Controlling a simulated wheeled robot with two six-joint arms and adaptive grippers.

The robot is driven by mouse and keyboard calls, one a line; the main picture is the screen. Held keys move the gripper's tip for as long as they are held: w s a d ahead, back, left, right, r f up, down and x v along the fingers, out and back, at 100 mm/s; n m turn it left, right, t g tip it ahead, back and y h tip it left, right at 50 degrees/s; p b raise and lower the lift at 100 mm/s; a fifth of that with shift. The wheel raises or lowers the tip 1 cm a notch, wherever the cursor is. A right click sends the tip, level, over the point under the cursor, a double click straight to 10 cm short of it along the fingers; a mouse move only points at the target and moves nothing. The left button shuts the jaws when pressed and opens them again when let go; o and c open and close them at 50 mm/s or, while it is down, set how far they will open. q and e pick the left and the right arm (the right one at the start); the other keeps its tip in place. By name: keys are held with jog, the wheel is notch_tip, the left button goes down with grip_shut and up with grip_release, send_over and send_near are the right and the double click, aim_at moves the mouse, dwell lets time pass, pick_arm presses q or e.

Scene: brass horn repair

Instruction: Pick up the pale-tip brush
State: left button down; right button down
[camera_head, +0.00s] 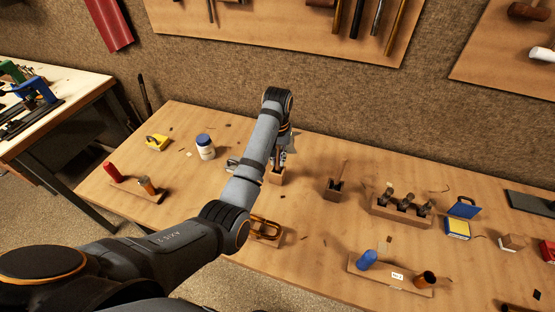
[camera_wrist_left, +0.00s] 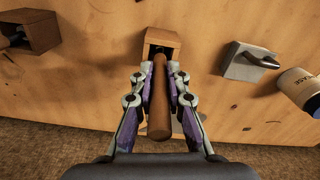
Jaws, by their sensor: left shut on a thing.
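My left gripper (camera_wrist_left: 160,80) is shut around a brown wooden handle (camera_wrist_left: 158,110), with one finger on each side of it. The handle's far end goes into the opening of a small wooden block holder (camera_wrist_left: 154,36), so its tip is hidden and I cannot tell whether it is pale. In the head view the gripper (camera_head: 281,152) is partly covered by my own arm, just above that holder (camera_head: 277,177). A second wooden handle (camera_head: 343,172) stands tilted in a darker holder (camera_head: 335,190) to the right. My right gripper is not in view.
A white jar with a blue lid (camera_head: 205,147) and a grey metal block (camera_wrist_left: 250,63) stand near the held handle. A brass part (camera_head: 266,229) lies in front. A rack of several dark tools (camera_head: 400,208) is farther right. Bench is clear between holders.

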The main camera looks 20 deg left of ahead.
aim_at(278, 169)
pick_arm(q)
notch_tip(278, 169, up, 3)
jog(key=shift+r, duration=0.1)
notch_tip(278, 169, up, 7)
jog(key=p, duration=0.6)
jog(key=shift+s+p, duration=0.1)
jog(key=shift+p, duration=0.3)
jog(key=shift+f, duration=0.25)
jog(key=shift+f, duration=0.1)
